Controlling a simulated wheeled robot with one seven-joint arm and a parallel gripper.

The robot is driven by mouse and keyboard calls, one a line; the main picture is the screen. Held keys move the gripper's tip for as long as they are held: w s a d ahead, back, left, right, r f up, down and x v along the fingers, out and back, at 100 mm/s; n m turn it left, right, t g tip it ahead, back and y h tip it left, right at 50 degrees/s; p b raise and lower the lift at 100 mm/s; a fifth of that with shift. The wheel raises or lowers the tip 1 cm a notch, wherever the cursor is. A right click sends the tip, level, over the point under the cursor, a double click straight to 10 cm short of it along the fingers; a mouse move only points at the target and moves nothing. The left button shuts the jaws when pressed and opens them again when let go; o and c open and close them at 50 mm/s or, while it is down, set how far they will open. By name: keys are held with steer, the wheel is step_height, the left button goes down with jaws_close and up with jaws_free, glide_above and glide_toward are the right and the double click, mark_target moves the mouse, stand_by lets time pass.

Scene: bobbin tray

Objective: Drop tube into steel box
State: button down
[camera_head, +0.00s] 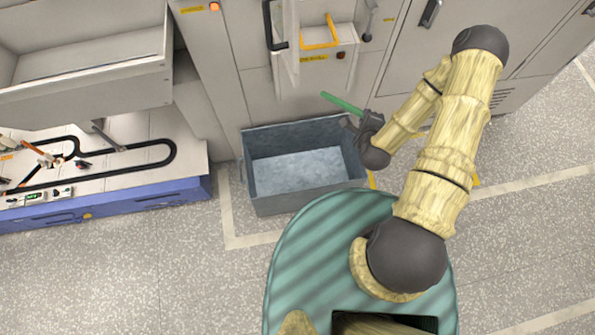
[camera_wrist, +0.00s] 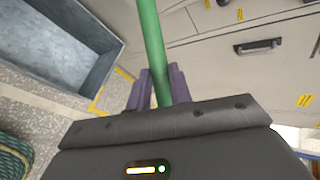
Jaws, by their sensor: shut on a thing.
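A green tube (camera_head: 342,103) is held by my gripper (camera_head: 358,122), above the right back part of the steel box. In the wrist view the green tube (camera_wrist: 152,45) stands between the two purple fingers of my gripper (camera_wrist: 157,88), which are shut on it. The steel box (camera_head: 258,185) is a blue-grey open box on the floor, and its inside looks empty. The steel box also shows at the upper left of the wrist view (camera_wrist: 103,72), to the left of the tube. The tube's far end runs out of the wrist view.
A beige machine (camera_head: 220,70) with a yellow-handled drawer stands right behind the box. A white and blue bench (camera_head: 150,195) with a black track is to the left. Yellowish tape lines mark the speckled floor, which is clear at the lower left and right.

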steer(key=shift+f, duration=0.1)
steer(key=w+a+f+n+y+b, duration=0.2)
steer(key=w+a+f+b, duration=0.1)
steer(key=f+b, duration=1.1)
steer(key=w+a+f+n+g+y+b, duration=0.1)
steer(key=w+a+f+b, duration=0.3)
steer(key=f+b, duration=1.1)
steer(key=w+a+f+n+y+b, duration=0.3)
steer(key=w+a+f+b, duration=0.1)
steer(key=f+b, duration=1)
steer(key=a+b, duration=0.1)
steer(key=b, duration=0.2)
steer(key=shift+f+g, duration=0.25)
steer(key=shift+g, duration=0.05)
steer(key=shift+s, duration=0.1)
step_height(320, 180, down, 6)
steer(key=b, duration=0.5)
